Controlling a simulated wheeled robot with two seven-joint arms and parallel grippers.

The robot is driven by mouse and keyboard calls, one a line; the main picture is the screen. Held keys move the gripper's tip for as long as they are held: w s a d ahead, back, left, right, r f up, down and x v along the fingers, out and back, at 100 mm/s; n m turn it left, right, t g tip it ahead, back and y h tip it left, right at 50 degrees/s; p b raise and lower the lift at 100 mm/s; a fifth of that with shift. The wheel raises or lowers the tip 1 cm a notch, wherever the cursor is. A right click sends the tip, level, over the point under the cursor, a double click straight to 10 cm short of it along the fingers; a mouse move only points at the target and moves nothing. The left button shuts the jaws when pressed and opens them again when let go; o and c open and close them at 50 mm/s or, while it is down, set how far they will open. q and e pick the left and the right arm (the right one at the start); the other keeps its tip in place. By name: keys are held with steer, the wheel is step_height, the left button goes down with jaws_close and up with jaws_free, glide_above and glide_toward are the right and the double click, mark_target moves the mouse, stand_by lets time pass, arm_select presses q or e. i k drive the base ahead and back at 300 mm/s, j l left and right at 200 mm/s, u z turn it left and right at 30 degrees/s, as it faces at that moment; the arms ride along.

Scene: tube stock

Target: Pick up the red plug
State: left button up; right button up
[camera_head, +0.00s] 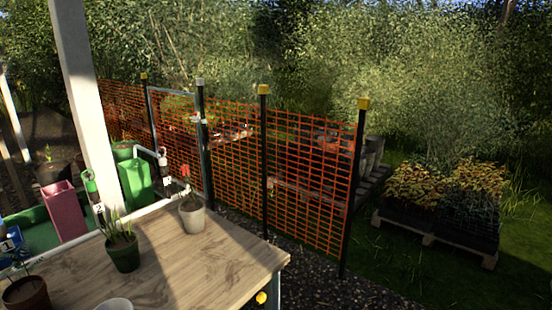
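I cannot make out a red plug for certain. A small red shape (185,169) shows just above the pale pot (192,218) near the table's back edge. It is too small to tell whether it is a plug, a flower or something behind the pot. Neither of my grippers is in view.
A wooden table (220,255) fills the lower left, with a dark green pot (124,256) and a brown pot (26,293) on it. Behind it stand a white post (85,100), a green container (135,182) and an orange mesh fence (305,170). A plant pallet (440,238) stands right.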

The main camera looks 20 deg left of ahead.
mark_target(182, 168)
steer(key=i+l+z, duration=0.2)
steer(key=i, duration=0.3)
steer(key=i+l+z, duration=0.2)
steer(key=i, duration=0.3)
steer(key=i+z, duration=0.15)
steer(key=i, duration=0.35)
steer(key=i+u, duration=0.5)
steer(key=i+l+u, duration=0.1)
steer(key=i+u, duration=0.35)
steer(key=i+l+u, duration=0.25)
steer(key=u, duration=0.25)
steer(key=i+u, duration=0.2)
steer(key=u, duration=0.25)
steer(key=i+l+u, duration=0.1)
steer(key=u, duration=0.35)
steer(key=i+l+u, duration=0.15)
steer(key=u, duration=0.25)
steer(key=i+l+u, duration=0.2)
steer(key=u, duration=0.25)
steer(key=i+l+u, duration=0.1)
steer(key=l+u, duration=0.15)
steer(key=u, duration=0.2)
steer(key=l+u, duration=0.25)
steer(key=u, duration=0.2)
steer(key=i+l, duration=0.05)
